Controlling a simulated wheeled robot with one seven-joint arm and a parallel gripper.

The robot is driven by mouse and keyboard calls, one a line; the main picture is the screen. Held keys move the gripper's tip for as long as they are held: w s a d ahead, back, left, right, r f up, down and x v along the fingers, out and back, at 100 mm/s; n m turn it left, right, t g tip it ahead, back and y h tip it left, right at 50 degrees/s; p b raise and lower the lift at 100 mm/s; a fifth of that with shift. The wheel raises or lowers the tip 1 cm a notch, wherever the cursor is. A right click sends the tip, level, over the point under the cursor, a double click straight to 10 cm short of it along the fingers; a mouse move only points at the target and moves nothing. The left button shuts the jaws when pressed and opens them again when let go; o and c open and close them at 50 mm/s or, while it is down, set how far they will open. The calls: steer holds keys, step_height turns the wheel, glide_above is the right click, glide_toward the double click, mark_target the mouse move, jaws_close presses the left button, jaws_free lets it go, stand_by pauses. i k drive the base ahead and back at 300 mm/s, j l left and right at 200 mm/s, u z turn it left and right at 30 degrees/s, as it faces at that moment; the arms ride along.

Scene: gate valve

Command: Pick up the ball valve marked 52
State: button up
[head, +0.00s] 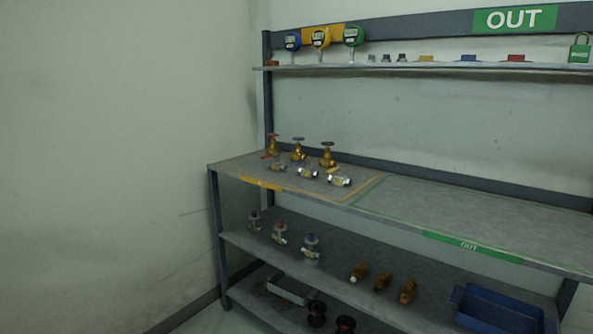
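Three small silver valves with lever-like handles, which look like ball valves, lie in a row on the upper worktop: a left one (278,166) by a red handle, a middle one (307,173), and a right one (340,181) by a yellow handle. Pale labels show on some of them, but the numbers are too small to read, so I cannot tell which is marked 52. Three brass valves with round handwheels stand just behind them: a left one (272,147), a middle one (298,152) and a right one (327,157). My gripper is not in view.
The worktop's right part (440,208), with a green OUT strip (472,247), is bare. The shelf below holds three upright valves (280,235), three brass fittings (382,281) and a blue bin (497,310). Gauges (320,38) and a green padlock (580,50) are on the top shelf.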

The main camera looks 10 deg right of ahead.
mark_target(276, 164)
steer(key=i+j, duration=1.2)
